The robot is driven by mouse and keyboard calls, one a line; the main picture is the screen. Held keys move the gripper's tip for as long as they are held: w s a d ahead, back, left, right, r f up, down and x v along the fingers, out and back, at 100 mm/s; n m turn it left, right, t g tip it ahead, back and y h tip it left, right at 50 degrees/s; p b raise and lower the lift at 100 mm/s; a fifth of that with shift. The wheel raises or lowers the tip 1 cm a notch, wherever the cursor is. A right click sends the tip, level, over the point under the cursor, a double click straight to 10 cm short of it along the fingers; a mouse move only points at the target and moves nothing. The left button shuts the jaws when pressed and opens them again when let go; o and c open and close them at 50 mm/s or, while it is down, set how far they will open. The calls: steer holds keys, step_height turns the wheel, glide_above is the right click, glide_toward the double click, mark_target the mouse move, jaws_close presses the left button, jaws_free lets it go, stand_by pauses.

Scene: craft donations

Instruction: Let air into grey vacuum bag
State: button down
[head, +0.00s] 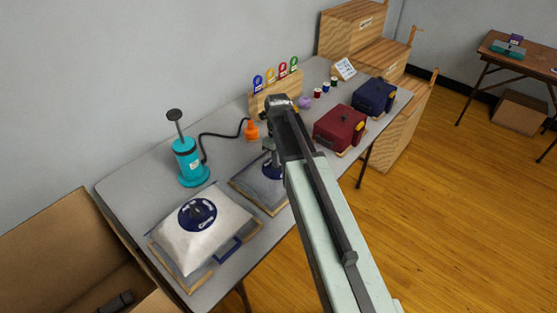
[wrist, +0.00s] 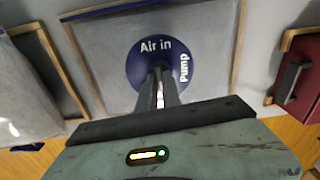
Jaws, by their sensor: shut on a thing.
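The grey vacuum bag (head: 258,188) lies flat in a wooden frame on the table, partly hidden behind my arm. It also fills the upper middle of the wrist view (wrist: 208,80). Its round dark blue valve plate (wrist: 140,62) reads "Air in" at the top and "Pump" at the right. My gripper (wrist: 159,76) points down at the middle of this plate, with its fingers close together. It is shut on the small valve knob at the centre, which the fingers mostly hide. In the head view my gripper (head: 270,160) is over the bag's valve.
A puffed white bag (head: 225,235) with a blue valve lies to the left. A teal pump (head: 188,163) stands behind, its black hose running to an orange nozzle (head: 251,130). Red (head: 340,128) and navy (head: 374,97) cases stand to the right, beyond a wooden tag rack (head: 268,99).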

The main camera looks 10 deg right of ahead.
steer(key=n, duration=0.4)
steer(key=shift+d, duration=0.1)
steer(key=n, duration=0.4)
steer(key=shift+w+n, duration=0.15)
steer(key=shift+n, duration=0.15)
steer(key=n, duration=0.4)
steer(key=shift+w+n, duration=0.1)
steer(key=shift+n, duration=0.2)
steer(key=n, duration=0.9)
steer(key=shift+w, duration=0.1)
steer(key=n, duration=0.4)
steer(key=shift+a+n, duration=0.2)
steer(key=shift+n, duration=0.1)
steer(key=n, duration=0.4)
steer(key=shift+a+n, duration=0.1)
steer(key=shift+n, duration=2)
